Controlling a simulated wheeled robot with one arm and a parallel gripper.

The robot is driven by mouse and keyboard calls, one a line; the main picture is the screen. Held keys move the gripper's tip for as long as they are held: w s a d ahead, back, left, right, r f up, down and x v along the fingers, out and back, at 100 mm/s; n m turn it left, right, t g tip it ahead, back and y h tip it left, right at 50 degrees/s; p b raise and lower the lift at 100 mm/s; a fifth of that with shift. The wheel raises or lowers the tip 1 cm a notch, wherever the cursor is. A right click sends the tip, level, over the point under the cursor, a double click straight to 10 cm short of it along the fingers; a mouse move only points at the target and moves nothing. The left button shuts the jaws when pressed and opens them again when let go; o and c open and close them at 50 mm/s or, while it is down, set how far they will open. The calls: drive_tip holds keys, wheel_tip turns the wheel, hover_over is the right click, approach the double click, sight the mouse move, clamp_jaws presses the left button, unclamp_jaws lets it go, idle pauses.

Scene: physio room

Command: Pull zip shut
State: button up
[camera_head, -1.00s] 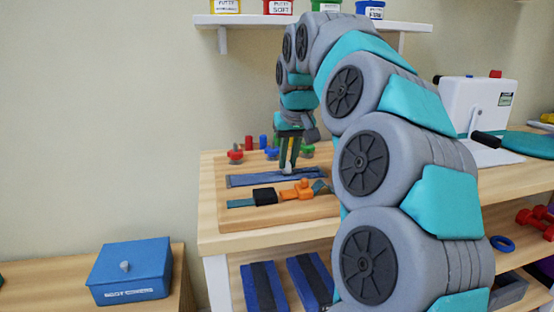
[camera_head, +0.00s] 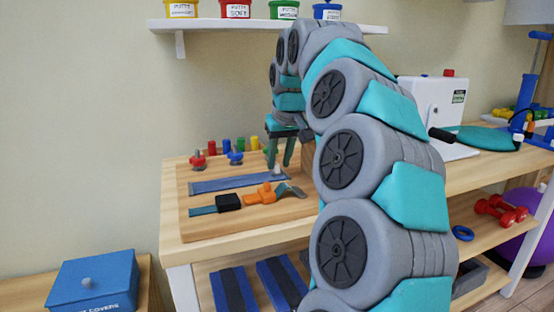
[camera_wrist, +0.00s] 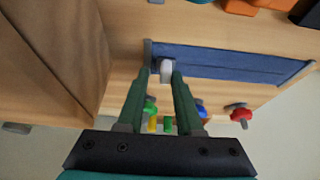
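The zip is on a long blue fabric strip (camera_head: 225,185) lying on a wooden board (camera_head: 190,232) on the table. It also shows in the wrist view (camera_wrist: 235,65). A pale slider tab (camera_wrist: 167,70) stands near one end of the strip, the right end in the head view (camera_head: 277,170). My gripper (camera_head: 280,165) points down over that end. In the wrist view its two green fingers (camera_wrist: 161,76) are apart, one on either side of the tab. A gap shows on one side; I cannot tell whether the other finger touches it.
A strap with a black block (camera_head: 228,202) and an orange buckle (camera_head: 266,194) lies in front of the strip. Several coloured pegs and knobs, including a red knob (camera_head: 197,160), stand behind it. A white box (camera_head: 432,115) stands to the right.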

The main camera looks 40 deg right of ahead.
drive_tip(key=shift+o, duration=0.8)
drive_tip(key=shift+r, duration=0.1)
drive_tip(key=d+v, duration=0.1)
drive_tip(key=v, duration=0.6)
drive_tip(key=shift+a+r, duration=0.35)
drive_tip(key=shift+a, duration=0.2)
